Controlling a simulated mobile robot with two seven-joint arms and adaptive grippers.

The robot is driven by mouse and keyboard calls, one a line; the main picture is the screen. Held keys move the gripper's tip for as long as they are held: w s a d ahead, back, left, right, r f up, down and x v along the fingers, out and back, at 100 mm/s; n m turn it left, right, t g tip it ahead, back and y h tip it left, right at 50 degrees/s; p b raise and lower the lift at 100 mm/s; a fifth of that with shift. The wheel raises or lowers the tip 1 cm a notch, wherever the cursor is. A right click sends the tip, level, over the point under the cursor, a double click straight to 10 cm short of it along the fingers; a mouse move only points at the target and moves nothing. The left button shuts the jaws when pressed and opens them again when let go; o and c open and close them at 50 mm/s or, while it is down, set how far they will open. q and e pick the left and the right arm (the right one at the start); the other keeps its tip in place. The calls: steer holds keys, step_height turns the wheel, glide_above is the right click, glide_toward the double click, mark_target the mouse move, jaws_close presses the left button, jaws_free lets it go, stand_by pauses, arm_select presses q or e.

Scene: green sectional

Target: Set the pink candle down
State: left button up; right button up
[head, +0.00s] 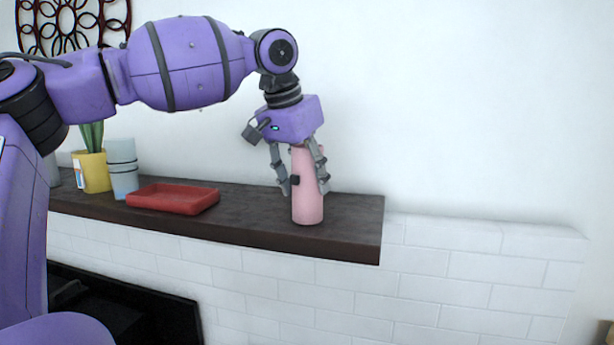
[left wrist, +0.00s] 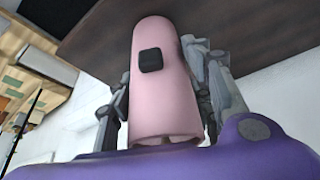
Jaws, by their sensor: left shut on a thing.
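The pink candle (head: 307,200) is a tall pink cylinder with a small dark square on its side. In the head view it is upright at the right part of the dark shelf (head: 345,215), and its base looks to be at the shelf top; I cannot tell for sure whether it touches. My left gripper (head: 308,184) comes from above with its fingers on both sides of the candle, shut on it. In the left wrist view the candle (left wrist: 165,95) fills the middle between the fingers, with the dark shelf (left wrist: 250,35) beyond it. My right gripper is not in view.
A red tray (head: 172,199) lies on the shelf to the left. Pale blue cups (head: 122,165) and a yellow pot (head: 93,172) with a plant stand farther left. The shelf ends just right of the candle, above a white brick wall (head: 450,270).

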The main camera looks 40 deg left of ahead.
mark_target(299, 148)
arm_select(q)
steer(key=o, duration=1.2)
steer(key=shift+a+f, duration=0.1)
steer(key=shift+r, duration=0.25)
steer(key=v, duration=1.2)
